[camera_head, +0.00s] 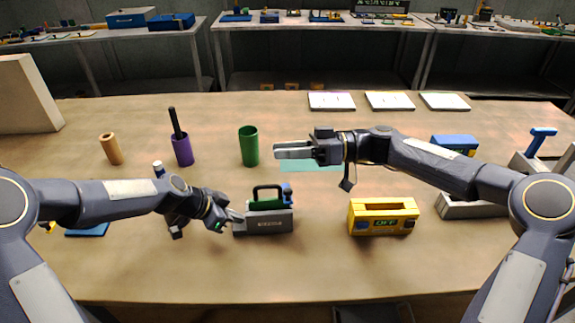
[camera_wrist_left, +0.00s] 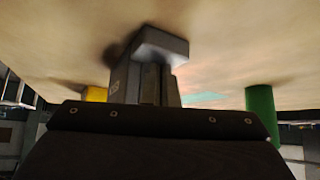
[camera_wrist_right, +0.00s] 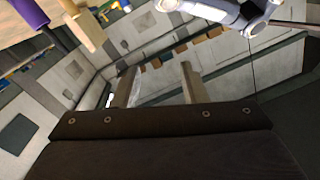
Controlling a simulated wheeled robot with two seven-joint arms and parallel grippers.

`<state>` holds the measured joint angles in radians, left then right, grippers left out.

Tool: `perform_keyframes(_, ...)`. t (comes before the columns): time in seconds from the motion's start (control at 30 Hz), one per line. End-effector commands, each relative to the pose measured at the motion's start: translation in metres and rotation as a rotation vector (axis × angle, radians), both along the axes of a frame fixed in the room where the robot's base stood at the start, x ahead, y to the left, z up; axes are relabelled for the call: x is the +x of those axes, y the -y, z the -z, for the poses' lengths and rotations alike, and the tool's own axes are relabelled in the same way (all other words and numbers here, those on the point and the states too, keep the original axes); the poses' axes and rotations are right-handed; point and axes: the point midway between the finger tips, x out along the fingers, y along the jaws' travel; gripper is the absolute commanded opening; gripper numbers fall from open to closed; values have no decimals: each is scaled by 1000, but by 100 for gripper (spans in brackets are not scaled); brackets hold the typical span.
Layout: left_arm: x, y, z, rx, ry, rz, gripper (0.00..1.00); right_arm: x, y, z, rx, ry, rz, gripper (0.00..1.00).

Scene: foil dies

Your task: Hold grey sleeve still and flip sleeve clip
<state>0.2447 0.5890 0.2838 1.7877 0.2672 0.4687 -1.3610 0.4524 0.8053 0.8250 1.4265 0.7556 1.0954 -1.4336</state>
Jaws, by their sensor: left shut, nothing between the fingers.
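The grey sleeve (camera_head: 263,223) lies on the table in front of me, with lettering on its near face. A green part with a dark upright loop (camera_head: 267,190) sits on top of it; I cannot tell whether this is the clip. My left gripper (camera_head: 236,217) is shut and empty, its tips at the sleeve's left end; contact is unclear. In the left wrist view the fingers (camera_wrist_left: 146,84) are close together, with a grey block (camera_wrist_left: 160,45) just beyond them. My right gripper (camera_head: 292,150) is raised behind the sleeve, pointing left; its fingers are apart and empty in the right wrist view (camera_wrist_right: 158,86).
A yellow box (camera_head: 384,218) stands right of the sleeve. A green cup (camera_head: 249,147), a purple cup (camera_head: 182,150) and a tan cylinder (camera_head: 111,149) stand behind left. White cards (camera_head: 332,101) lie at the back. The table front is clear.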

Motion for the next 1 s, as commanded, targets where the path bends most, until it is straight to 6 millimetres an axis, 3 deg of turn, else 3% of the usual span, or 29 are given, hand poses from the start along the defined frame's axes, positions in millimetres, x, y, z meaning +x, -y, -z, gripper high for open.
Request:
perform_keyframes(0.33, -3, -1, 4, 2, -10, 2, 0, 0, 0, -8, 1, 0, -1, 39)
perform_keyframes(0.43, -3, -1, 4, 2, -10, 2, 0, 1, 3, -7, -4, 8, -2, 29)
perform_keyframes(0.53, -3, -1, 4, 2, -10, 2, 0, 7, 26, -5, -49, 60, -16, 16)
perform_keyframes(0.63, -3, -1, 4, 2, -10, 2, 0, 13, 63, 2, -135, 127, -45, 3)
perform_keyframes(0.7, -3, -1, 4, 2, -10, 2, 0, 15, 87, 7, -195, 158, -65, 0)
perform_keyframes(0.8, -3, -1, 4, 2, -10, 2, 0, 15, 108, 13, -255, 179, -85, 0)
perform_keyframes(0.87, -3, -1, 4, 2, -10, 2, 0, 14, 110, 16, -271, 182, -92, 0)
perform_keyframes(1.0, -3, -1, 4, 2, -9, 2, 0, 11, 93, 22, -274, 182, -96, 0)
